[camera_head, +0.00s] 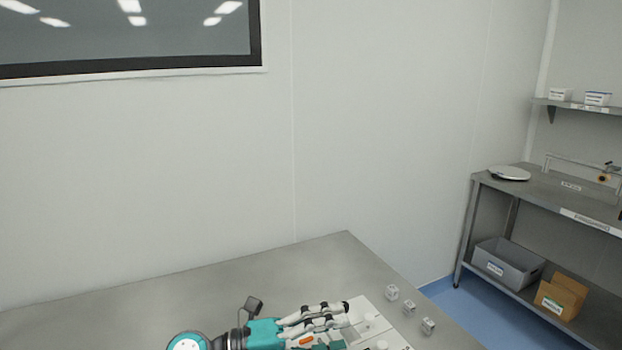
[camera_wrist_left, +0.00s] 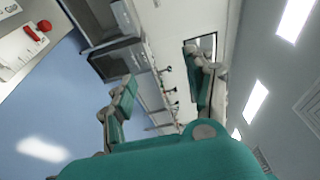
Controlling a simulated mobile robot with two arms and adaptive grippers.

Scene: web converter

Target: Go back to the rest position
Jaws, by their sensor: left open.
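My left gripper (camera_head: 343,324) is low in the head view, over the right part of the grey table (camera_head: 250,285). Its teal and grey arm comes in from the bottom left. In the left wrist view its two teal-padded fingers (camera_wrist_left: 160,75) stand wide apart with nothing between them. The gripper is open and empty. In the head view it overlaps the left side of a white plate or device (camera_head: 388,331), partly hidden; I cannot tell its height above it. My right gripper is in neither view.
Small clear cubes (camera_head: 409,306) stand right of the white device. A red knob (camera_wrist_left: 44,25) shows in the left wrist view. A steel shelf bench (camera_head: 545,190) with a grey bin (camera_head: 508,265) and a cardboard box (camera_head: 561,297) is at right. The table's back left is clear.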

